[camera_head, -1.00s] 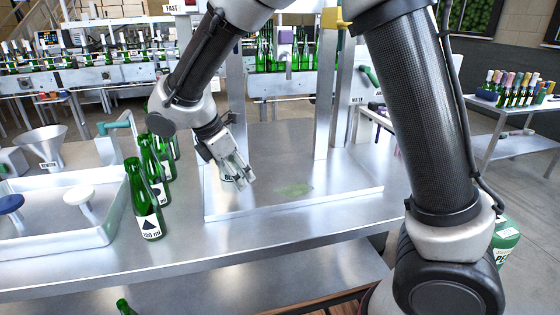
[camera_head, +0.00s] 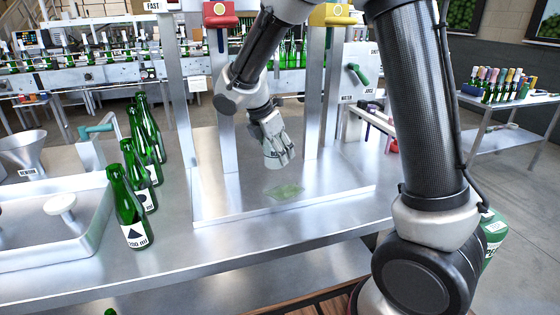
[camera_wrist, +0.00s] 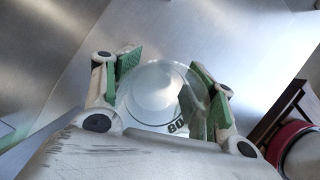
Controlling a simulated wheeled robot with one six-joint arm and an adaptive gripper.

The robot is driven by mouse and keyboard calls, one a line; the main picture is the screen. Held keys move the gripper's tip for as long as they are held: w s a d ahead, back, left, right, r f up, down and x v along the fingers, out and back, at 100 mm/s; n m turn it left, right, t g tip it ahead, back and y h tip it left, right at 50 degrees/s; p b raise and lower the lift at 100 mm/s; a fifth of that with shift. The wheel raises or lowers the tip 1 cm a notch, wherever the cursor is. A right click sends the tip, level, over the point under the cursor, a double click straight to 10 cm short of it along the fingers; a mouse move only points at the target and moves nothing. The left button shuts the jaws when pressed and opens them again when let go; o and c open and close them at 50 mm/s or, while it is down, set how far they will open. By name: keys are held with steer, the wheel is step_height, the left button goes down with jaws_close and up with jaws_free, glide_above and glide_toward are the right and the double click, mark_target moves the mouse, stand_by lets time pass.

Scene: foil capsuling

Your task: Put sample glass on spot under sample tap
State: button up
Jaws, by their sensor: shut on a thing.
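My gripper (camera_head: 280,152) is closed around a clear sample glass (camera_wrist: 158,88), with a green-padded finger on each side. In the wrist view the glass shows its round rim and a dark printed "80". In the head view the fingers mostly hide the glass. The gripper and glass are above the raised steel tray (camera_head: 215,214), behind and slightly left of a green patch (camera_head: 284,192) on it. The glass looks apart from the patch. I cannot tell which fitting is the sample tap; red (camera_head: 220,18) and yellow (camera_head: 331,14) heads top the posts.
A row of green bottles (camera_head: 128,205) stands left of the tray. Left of them is a steel basin (camera_head: 60,262) with a white knob-like piece (camera_head: 62,205). Upright posts (camera_head: 311,110) flank my gripper. The tray's front part is clear.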

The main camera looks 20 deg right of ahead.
steer(key=shift+w+d+f, duration=0.1)
steer(key=shift+d+f, duration=0.05)
steer(key=shift+d, duration=0.3)
steer(key=shift+a+f, duration=0.1)
steer(key=shift+f, duration=1.5)
steer(key=o, duration=1.1)
steer(key=v, duration=0.5)
steer(key=shift+a+r, duration=0.15)
steer(key=shift+r, duration=0.1)
steer(key=s+a, duration=0.1)
steer(key=a, duration=0.2)
steer(key=s+a, duration=0.2)
steer(key=a, duration=0.2)
steer(key=s+a, duration=0.1)
steer(key=a, duration=0.2)
steer(key=shift+s+a+f, duration=0.2)
steer(key=shift+a+f, duration=0.05)
steer(key=shift+a, duration=0.15)
